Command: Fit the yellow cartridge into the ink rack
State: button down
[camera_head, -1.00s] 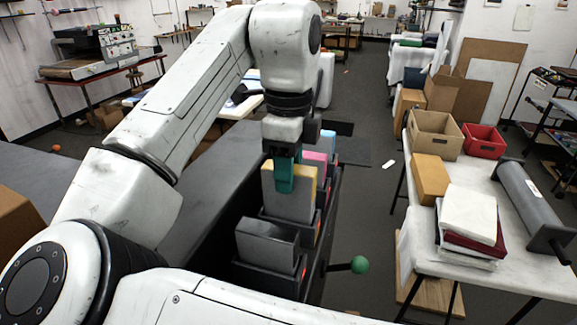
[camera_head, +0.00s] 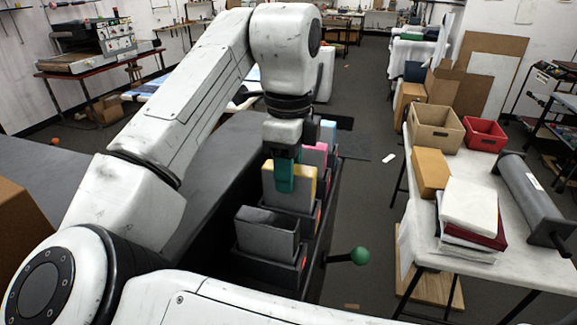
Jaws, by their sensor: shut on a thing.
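The yellow cartridge (camera_head: 293,200), a grey block with a yellow top edge, stands upright in my gripper (camera_head: 285,188). Its teal fingers are shut on its upper part. The ink rack (camera_head: 311,256) is dark, with a row of slots. The cartridge is over a slot between the black cartridge (camera_head: 266,233) in front and the pink one (camera_head: 316,154) behind. Its lower end is hidden behind the slot's front edge, so I cannot tell how deep it sits. A blue cartridge (camera_head: 328,132) is farther back.
A lever with a green knob (camera_head: 360,256) sticks out right of the rack. A white table (camera_head: 428,213) at right carries boxes, stacked cloths and a grey roller (camera_head: 532,196). The floor between rack and table is clear.

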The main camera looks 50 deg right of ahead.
jog(key=shift+f, duration=0.55)
